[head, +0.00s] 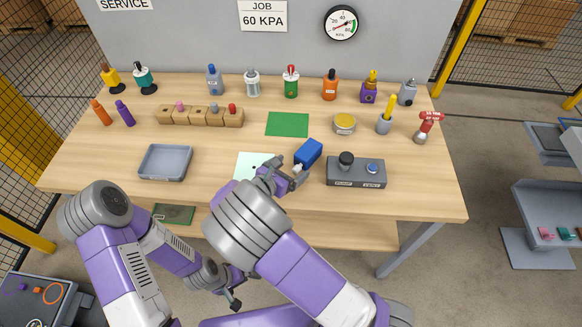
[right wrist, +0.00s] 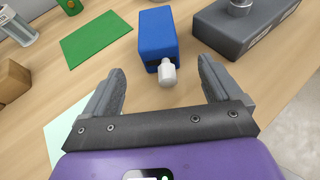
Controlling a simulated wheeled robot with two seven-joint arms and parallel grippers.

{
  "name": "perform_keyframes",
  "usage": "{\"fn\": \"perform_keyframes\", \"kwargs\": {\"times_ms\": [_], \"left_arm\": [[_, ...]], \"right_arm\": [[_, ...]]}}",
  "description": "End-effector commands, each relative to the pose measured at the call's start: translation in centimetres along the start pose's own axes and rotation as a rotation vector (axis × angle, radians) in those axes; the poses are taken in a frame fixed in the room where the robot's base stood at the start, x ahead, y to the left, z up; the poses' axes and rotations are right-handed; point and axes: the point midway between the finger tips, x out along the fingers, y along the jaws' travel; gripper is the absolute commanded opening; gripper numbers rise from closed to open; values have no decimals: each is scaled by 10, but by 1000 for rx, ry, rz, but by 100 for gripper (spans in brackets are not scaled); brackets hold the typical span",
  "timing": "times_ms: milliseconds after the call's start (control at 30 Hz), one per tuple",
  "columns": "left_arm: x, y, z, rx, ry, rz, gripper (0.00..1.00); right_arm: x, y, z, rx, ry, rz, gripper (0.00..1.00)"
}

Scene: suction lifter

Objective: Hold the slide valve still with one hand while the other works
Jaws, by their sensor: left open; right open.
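A blue block (head: 308,152) with a white stub at its near end lies right of the table's middle; I take it for the slide valve, but no label is readable. It also shows in the right wrist view (right wrist: 158,36), with its white stub (right wrist: 167,74) between my fingertips. My right gripper (head: 291,171) is open around the stub's end, with a gap on both sides; it also shows in the right wrist view (right wrist: 162,70). My left gripper (head: 240,291) is open and empty, low in front of the table's front edge.
A grey box (head: 356,180) with a black knob and blue button stands right of the block. A pale sheet (head: 246,161) lies under my right arm. A green mat (head: 287,124), grey tray (head: 165,162) and wooden blocks (head: 190,119) lie further around. Bottles line the back.

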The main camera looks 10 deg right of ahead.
Motion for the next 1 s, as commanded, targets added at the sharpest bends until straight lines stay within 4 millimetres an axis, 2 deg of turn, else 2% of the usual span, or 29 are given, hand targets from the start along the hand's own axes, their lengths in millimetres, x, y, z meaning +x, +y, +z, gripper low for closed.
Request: {"fn": "perform_keyframes", "kwargs": {"times_ms": [100, 200, 467, 567, 1000], "left_arm": [[0, 0, 0, 0, 0, 0, 100], [0, 0, 0, 0, 0, 0, 100], [0, 0, 0, 0, 0, 0, 100], [0, 0, 0, 0, 0, 0, 100], [0, 0, 0, 0, 0, 0, 100]], "right_arm": [[0, 0, 0, 0, 0, 0, 92], [0, 0, 0, 0, 0, 0, 100], [-4, 0, 0, 1, 0, 1, 100], [-15, 1, 0, 1, 0, 3, 100], [-102, 0, 0, 0, 1, 3, 100]]}}
